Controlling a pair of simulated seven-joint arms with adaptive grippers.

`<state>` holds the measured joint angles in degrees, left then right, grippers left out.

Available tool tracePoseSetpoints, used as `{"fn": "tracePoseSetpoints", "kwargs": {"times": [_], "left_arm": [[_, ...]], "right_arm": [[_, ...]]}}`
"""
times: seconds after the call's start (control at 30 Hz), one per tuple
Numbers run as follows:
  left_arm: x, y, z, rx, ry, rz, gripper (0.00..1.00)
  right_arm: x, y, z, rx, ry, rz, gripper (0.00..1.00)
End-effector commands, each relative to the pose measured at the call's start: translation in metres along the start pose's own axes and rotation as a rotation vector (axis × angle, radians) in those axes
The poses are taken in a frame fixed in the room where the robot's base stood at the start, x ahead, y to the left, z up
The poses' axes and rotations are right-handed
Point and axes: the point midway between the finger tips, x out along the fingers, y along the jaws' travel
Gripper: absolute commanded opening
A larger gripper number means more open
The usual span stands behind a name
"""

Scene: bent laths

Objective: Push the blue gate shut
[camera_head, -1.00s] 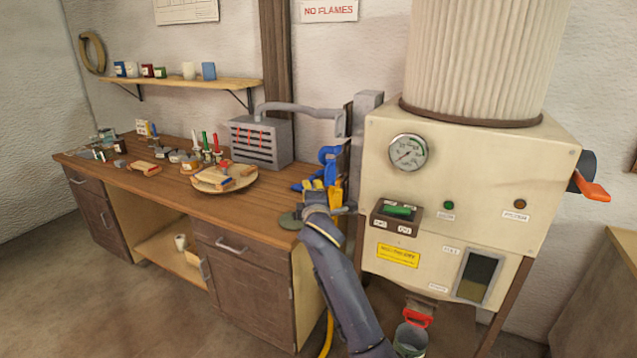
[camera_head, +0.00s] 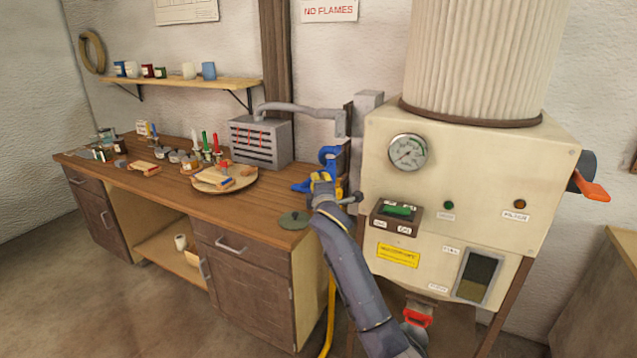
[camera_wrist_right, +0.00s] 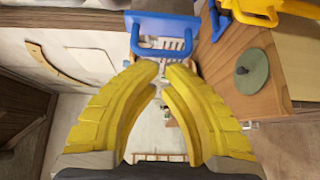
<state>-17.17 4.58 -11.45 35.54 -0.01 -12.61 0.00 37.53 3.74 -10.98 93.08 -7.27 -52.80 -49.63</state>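The blue gate (camera_head: 328,154) shows at the pipe beside the cream machine, above my right gripper in the head view. In the right wrist view the blue gate (camera_wrist_right: 165,24) is a flat plate with a looped handle, just beyond the fingertips. My right gripper (camera_head: 322,180) has yellow fingers. In the wrist view the tips of my right gripper (camera_wrist_right: 161,67) are almost together with nothing seen between them. A small gap appears between the tips and the handle; contact is not clear. How far the gate stands open is hard to tell. My left gripper is out of view.
Another blue part (camera_head: 302,187) lies left of the gripper, by the bench edge. Blue and yellow parts (camera_wrist_right: 258,10) show at the wrist view's top right. A green disc (camera_head: 293,220) lies on the wooden bench (camera_head: 262,228). The cream machine (camera_head: 455,180) stands close right.

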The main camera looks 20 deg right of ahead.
Motion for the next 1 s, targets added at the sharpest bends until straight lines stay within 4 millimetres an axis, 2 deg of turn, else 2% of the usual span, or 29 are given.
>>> {"fn": "tracePoseSetpoints", "kwargs": {"times": [0.07,0.33,0.5,1.0], "left_arm": [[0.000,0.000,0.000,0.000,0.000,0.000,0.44],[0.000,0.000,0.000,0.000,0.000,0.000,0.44],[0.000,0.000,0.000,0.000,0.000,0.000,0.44],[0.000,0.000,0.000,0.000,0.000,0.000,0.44]], "right_arm": [[0.004,0.000,0.003,-0.002,-0.001,0.000,0.00],[0.047,0.002,0.030,-0.003,0.000,-0.001,0.00],[0.062,0.002,0.041,-0.001,0.000,0.000,0.00],[0.064,0.002,0.041,0.000,0.002,0.000,0.00]]}}
